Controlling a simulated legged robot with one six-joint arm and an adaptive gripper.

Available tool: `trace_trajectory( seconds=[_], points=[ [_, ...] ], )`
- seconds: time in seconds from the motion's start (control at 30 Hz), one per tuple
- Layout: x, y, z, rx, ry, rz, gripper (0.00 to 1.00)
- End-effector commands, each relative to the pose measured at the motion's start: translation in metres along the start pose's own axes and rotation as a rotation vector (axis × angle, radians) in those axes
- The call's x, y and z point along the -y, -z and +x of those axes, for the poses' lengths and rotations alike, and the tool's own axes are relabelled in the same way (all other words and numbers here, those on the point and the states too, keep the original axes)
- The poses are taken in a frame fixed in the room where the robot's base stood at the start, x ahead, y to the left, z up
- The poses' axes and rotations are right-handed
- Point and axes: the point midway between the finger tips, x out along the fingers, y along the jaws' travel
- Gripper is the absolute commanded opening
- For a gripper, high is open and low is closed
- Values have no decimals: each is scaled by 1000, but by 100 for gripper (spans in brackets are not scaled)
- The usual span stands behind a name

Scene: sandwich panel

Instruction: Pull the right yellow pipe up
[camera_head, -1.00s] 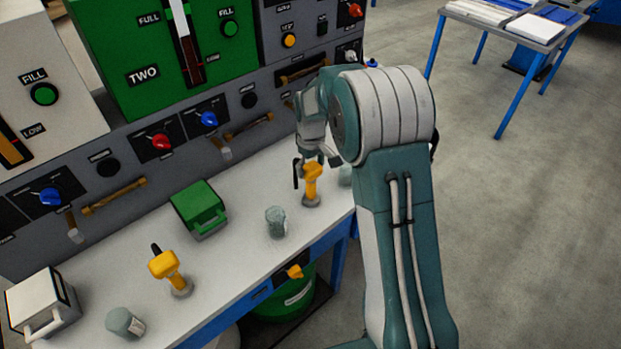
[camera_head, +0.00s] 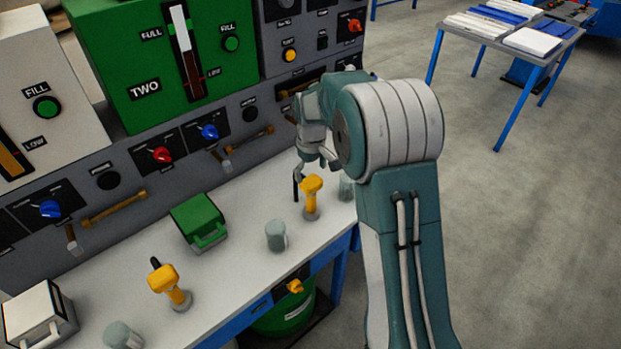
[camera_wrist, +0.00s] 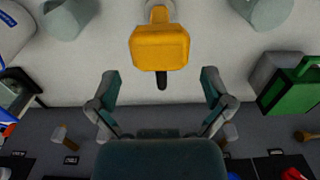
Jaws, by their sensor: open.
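The right yellow pipe (camera_head: 311,190) stands upright on the white bench, with a grey foot and a dark spout at its top. In the wrist view its yellow head (camera_wrist: 160,47) is centred just beyond my fingertips, with the dark spout pointing towards my gripper. My gripper (camera_head: 318,160) is just above and behind the pipe in the head view, partly hidden by my arm. A second yellow pipe (camera_head: 166,281) stands at the left of the bench.
Grey-green jars stand beside the pipes, one left of the right pipe (camera_head: 276,236) and one to its right (camera_head: 346,188). A green box (camera_head: 198,222) sits mid-bench. A control panel (camera_head: 180,150) with knobs and brass handles rises behind the bench.

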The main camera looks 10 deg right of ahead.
Motion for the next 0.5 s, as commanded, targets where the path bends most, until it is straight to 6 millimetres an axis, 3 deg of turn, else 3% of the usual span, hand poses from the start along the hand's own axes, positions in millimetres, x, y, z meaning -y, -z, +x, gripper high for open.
trace_trajectory(
  seconds=[0.3, 0.5],
  points=[
    [0, 1, -66, -3, -2, 0, 100],
    [0, 1, -88, -1, -1, 0, 100]
  ],
)
